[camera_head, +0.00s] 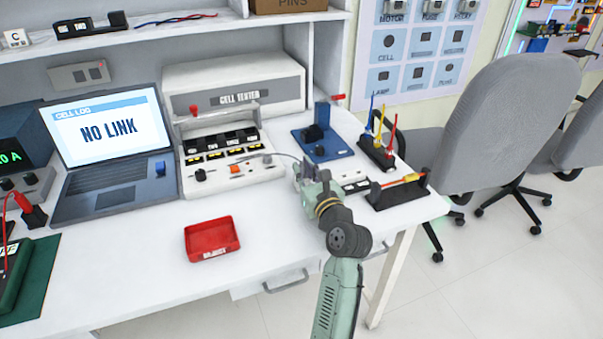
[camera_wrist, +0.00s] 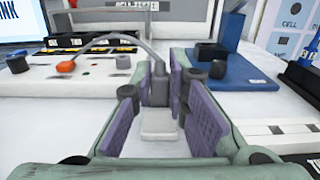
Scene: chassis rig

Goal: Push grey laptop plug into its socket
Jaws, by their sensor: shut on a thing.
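My gripper (camera_head: 306,180) is over the white bench, right of the cell tester's front panel. In the wrist view its purple-padded fingers (camera_wrist: 160,92) are closed around a grey plug (camera_wrist: 159,88). A grey cable (camera_wrist: 120,44) arcs from the plug leftward to the panel, near an orange part. The cable also shows in the head view (camera_head: 285,156). The laptop (camera_head: 112,190) stands open at the left with "NO LINK" on its screen. A small blue block (camera_head: 160,168) sits at its right side; I cannot tell whether this is the socket. A pale block (camera_wrist: 158,124) shows between the fingers.
A red tray (camera_head: 212,240) lies at the bench front. The panel with switches (camera_head: 225,160) lies between the laptop and my gripper. A blue stand (camera_head: 322,143) is just behind my gripper, and a black holder (camera_head: 400,192) with a coloured tool is to its right.

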